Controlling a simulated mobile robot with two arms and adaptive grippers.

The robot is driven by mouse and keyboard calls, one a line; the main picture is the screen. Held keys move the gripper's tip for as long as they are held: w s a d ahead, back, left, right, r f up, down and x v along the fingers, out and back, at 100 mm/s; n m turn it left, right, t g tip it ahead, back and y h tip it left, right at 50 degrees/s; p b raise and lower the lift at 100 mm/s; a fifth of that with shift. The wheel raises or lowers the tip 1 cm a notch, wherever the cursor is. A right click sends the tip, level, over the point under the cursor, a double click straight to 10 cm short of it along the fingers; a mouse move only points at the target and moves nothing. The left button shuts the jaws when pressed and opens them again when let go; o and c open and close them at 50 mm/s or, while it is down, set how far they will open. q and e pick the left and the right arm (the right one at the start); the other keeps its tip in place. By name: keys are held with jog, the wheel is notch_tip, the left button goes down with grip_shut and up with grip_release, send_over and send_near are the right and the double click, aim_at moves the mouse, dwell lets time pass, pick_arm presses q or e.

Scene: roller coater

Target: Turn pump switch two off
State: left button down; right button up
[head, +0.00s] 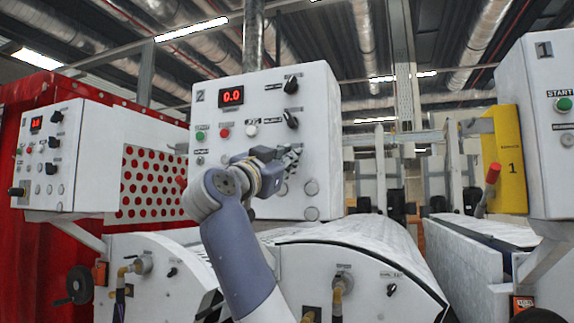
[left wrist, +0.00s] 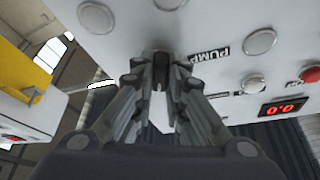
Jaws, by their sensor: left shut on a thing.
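Control panel two (head: 262,80) is a white box with a red 0.0 display, coloured buttons and black rotary knobs. My left gripper (head: 291,158) is at the lower right part of its front face, below two black knobs. In the left wrist view the panel face (left wrist: 225,25) appears upside down, with a PUMP label (left wrist: 209,55) beside the fingers. There my left gripper (left wrist: 160,75) is shut on a small dark switch (left wrist: 157,57) next to that label. The fingers cover most of the switch, so its turned position cannot be told. My right gripper is not in view.
White round buttons (head: 311,187) sit close around the gripper on the panel. A white rounded machine cover (head: 345,240) lies below. Another control box (head: 95,150) stands at the left, and panel one (head: 548,130) with a yellow plate (head: 505,160) at the right.

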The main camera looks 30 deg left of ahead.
pick_arm(q)
jog(key=n+y, duration=0.2)
jog(key=n, duration=0.3)
jog(key=n+g+y, duration=0.1)
jog(key=n+y, duration=0.2)
jog(key=n, duration=0.2)
jog(key=n+g+y+p, duration=0.1)
jog(key=n+y, duration=0.1)
jog(key=n, duration=0.3)
jog(key=shift+d+y, duration=0.15)
jog(key=shift+y, duration=0.15)
jog(key=shift+n+g, duration=0.3)
jog(key=shift+n, duration=0.2)
jog(key=c, duration=1.6)
grip_release()
